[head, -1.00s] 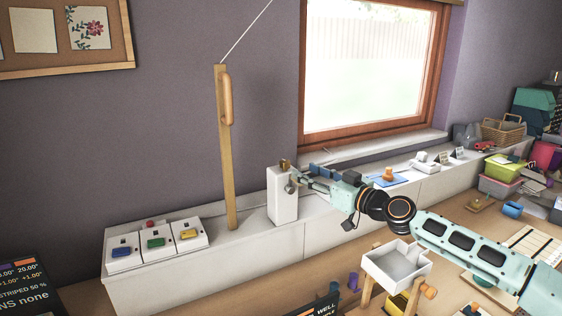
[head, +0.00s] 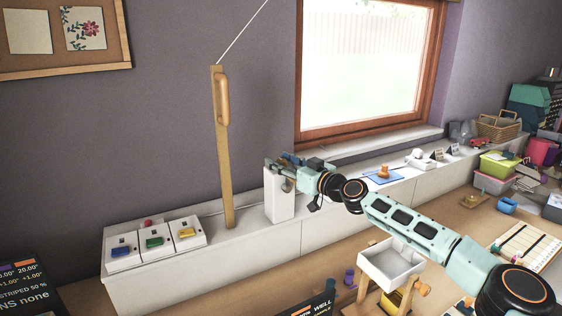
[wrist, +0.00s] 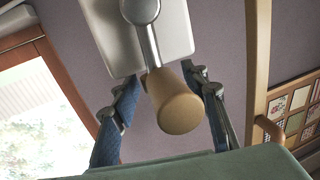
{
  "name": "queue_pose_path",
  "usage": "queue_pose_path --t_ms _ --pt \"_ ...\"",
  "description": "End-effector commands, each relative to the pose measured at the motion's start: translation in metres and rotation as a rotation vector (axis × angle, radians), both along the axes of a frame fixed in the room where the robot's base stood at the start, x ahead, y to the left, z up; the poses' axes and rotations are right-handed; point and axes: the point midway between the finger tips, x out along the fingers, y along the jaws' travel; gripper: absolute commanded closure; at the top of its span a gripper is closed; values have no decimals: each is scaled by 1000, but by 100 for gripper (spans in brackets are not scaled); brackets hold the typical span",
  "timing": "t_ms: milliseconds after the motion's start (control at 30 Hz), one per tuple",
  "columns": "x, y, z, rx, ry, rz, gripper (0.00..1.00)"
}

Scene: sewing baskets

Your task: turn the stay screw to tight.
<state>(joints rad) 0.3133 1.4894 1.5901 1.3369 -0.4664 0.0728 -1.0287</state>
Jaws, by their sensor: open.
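A white block (head: 279,207) stands on the white ledge below the window. In the wrist view it carries a round metal hub (wrist: 140,10) and a metal lever ending in a wooden knob (wrist: 176,104). This looks like the stay screw, though no label shows. A gap shows on the left; contact on the right is unclear.
A tall wooden post (head: 222,150) with a handle and cord stands left of the block. Three switch boxes (head: 153,243) sit at the ledge's left end. A white tray (head: 392,284) on a wooden stand, with a wooden side knob (head: 424,290), stands below my arm.

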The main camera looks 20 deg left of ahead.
Motion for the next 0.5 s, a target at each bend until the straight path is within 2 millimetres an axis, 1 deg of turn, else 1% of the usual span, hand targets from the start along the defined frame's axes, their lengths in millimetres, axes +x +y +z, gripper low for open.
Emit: queue_pose_path --t_ms 133,500 --pt "0 0 0 0 0 0 60" --pt "0 0 0 0 0 0 100"
